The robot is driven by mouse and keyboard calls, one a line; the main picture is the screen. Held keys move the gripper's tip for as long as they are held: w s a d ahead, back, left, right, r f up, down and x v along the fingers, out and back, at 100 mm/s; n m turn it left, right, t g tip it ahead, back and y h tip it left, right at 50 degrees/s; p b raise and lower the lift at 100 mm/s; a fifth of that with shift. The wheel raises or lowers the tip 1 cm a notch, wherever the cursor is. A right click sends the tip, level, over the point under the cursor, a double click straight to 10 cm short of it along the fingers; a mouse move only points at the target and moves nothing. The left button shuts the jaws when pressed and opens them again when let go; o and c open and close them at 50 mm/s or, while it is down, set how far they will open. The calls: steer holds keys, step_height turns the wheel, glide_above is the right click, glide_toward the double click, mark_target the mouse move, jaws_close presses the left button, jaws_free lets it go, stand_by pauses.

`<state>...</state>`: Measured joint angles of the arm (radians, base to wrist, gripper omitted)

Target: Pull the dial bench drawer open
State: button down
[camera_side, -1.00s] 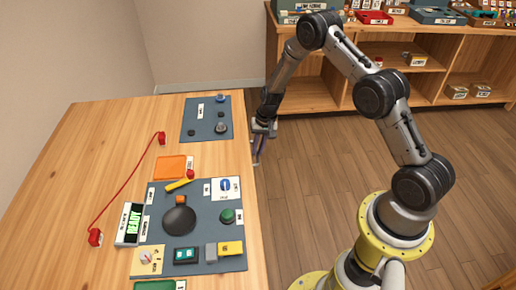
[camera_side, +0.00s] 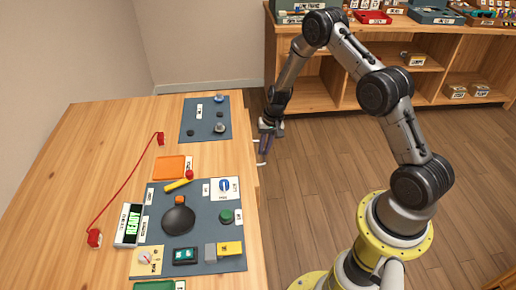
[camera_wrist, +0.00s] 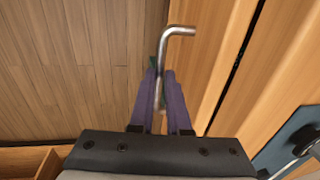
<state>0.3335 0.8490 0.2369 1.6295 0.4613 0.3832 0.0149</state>
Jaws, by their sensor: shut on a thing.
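My gripper (camera_side: 266,150) hangs beside the right edge of the wooden bench (camera_side: 90,140), with its fingers pointing down. In the wrist view my gripper (camera_wrist: 161,95) is shut on a bent metal handle (camera_wrist: 178,31), which passes between the purple fingers. The handle joins the wooden drawer front (camera_wrist: 205,65). A dark gap runs between this front and the bench wood to its right. The drawer's inside is hidden, and the side view barely shows the drawer, so I cannot tell exactly how far it is out.
On the bench are a dark mat (camera_side: 197,263) with a dial, knobs and switches, a smaller mat (camera_side: 206,132), an orange pad (camera_side: 169,168) and a red cord (camera_side: 122,192). A wooden shelf (camera_side: 350,98) stands behind. The floor (camera_side: 320,200) right of the bench is clear.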

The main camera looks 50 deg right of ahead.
steer(key=s+d, duration=1.7)
steer(key=c, duration=0.9)
jaws_free()
steer(key=r, duration=0.4)
steer(key=s+d+r, duration=0.1)
steer(key=r, duration=0.8)
steer(key=shift+s+d+r, duration=0.35)
steer(key=shift+s+d, duration=0.05)
